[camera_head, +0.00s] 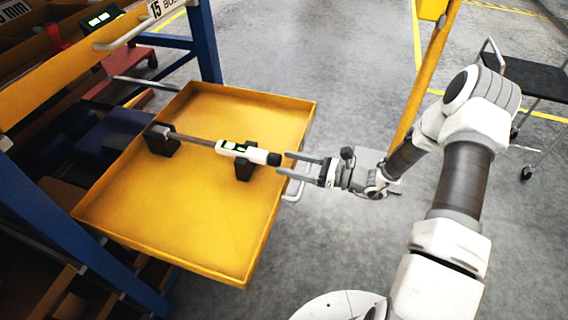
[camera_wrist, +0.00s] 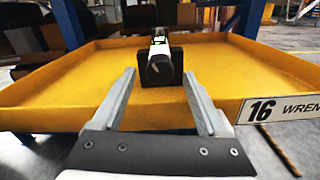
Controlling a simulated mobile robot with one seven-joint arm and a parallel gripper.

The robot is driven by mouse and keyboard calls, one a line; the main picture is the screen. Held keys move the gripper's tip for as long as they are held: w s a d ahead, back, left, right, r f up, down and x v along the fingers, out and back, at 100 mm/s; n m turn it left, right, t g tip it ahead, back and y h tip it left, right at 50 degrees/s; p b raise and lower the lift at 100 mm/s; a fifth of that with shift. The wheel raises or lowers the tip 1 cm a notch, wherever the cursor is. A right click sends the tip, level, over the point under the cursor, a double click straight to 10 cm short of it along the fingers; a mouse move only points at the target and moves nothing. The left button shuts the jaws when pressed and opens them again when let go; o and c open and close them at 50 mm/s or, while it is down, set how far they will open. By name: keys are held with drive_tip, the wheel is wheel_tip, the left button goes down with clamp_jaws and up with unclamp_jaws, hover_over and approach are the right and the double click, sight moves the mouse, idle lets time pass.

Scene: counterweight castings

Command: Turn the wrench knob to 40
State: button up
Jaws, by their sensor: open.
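The wrench (camera_head: 215,146) lies across two black stands in a yellow drawer, with a white body and a small lit display (camera_head: 232,149). Its black knob (camera_head: 274,159) is at the right end, facing my gripper. In the wrist view the knob (camera_wrist: 159,71) shows end-on, between and beyond my fingertips, with a black stand (camera_wrist: 176,64) around and below it. My gripper (camera_head: 299,167) is open and empty, just to the right of the knob. The fingers do not appear to touch it. The number on the display is too small to read.
The yellow drawer (camera_head: 110,215) is pulled out of a blue-framed rack (camera_head: 203,40). Its handle (camera_head: 297,188) is close below my gripper. A label reading 16 (camera_wrist: 281,107) is on the drawer front. A yellow post (camera_head: 420,85) and a black cart (camera_head: 530,75) stand to the right.

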drive_tip(key=shift+x, duration=1)
clamp_jaws()
drive_tip(key=shift+n, duration=0.4)
drive_tip(key=shift+n+b, duration=0.5)
drive_tip(key=shift+n, duration=2.1)
